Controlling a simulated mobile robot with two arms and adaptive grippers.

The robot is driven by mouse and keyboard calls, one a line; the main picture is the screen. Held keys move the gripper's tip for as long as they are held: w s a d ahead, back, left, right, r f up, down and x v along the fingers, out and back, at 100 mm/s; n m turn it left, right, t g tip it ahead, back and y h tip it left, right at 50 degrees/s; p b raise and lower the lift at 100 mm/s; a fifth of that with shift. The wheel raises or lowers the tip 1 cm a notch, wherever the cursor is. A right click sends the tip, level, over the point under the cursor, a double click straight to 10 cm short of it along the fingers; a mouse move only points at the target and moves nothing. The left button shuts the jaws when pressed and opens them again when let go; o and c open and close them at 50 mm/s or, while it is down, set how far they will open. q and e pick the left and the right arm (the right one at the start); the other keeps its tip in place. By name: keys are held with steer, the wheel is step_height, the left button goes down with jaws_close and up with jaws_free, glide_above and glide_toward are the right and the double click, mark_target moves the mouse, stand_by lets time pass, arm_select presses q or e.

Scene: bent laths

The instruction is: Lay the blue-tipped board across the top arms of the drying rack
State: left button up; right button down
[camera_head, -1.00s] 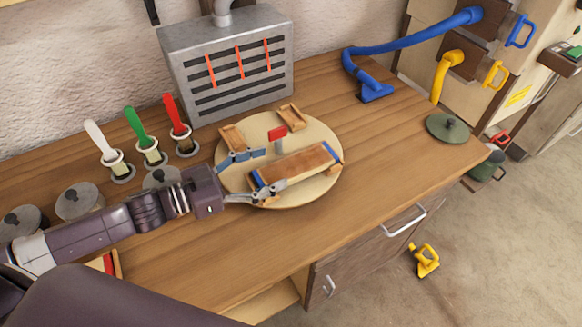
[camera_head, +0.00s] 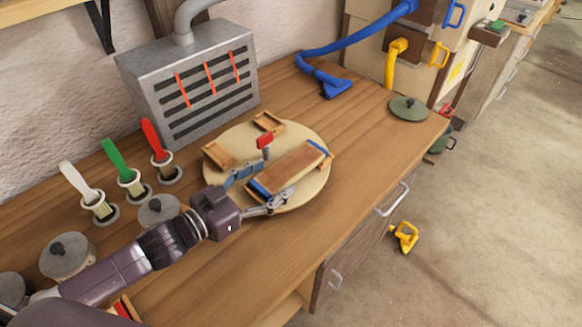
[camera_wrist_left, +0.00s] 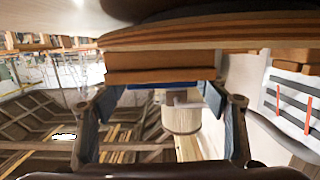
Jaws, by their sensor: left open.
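The blue-tipped board (camera_head: 290,170) is a brown plank with a blue band at each end. It lies on the round wooden turntable (camera_head: 301,197), toward its front right. My left gripper (camera_head: 258,189) is open at the board's near left end, one finger on each side; I cannot tell whether they touch it. In the left wrist view the board's end (camera_wrist_left: 160,76) with its blue edge shows between the spread fingertips (camera_wrist_left: 163,95). No drying rack can be clearly made out. My right gripper is out of view.
A grey slotted metal box (camera_head: 190,85) is behind. Brushes with white, green and red handles (camera_head: 117,158) stand to the left. The right worktop is mostly clear, with a green lid (camera_head: 408,107).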

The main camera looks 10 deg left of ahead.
mark_target(288, 168)
arm_select(q)
steer(key=shift+w+d, duration=0.2)
steer(key=shift+w, duration=0.2)
steer(key=p+x, duration=0.1)
steer(key=x, duration=0.3)
steer(key=shift+w+d, duration=0.1)
steer(key=shift+w, duration=0.05)
steer(key=shift+c, duration=1.4)
steer(key=c, duration=1.2)
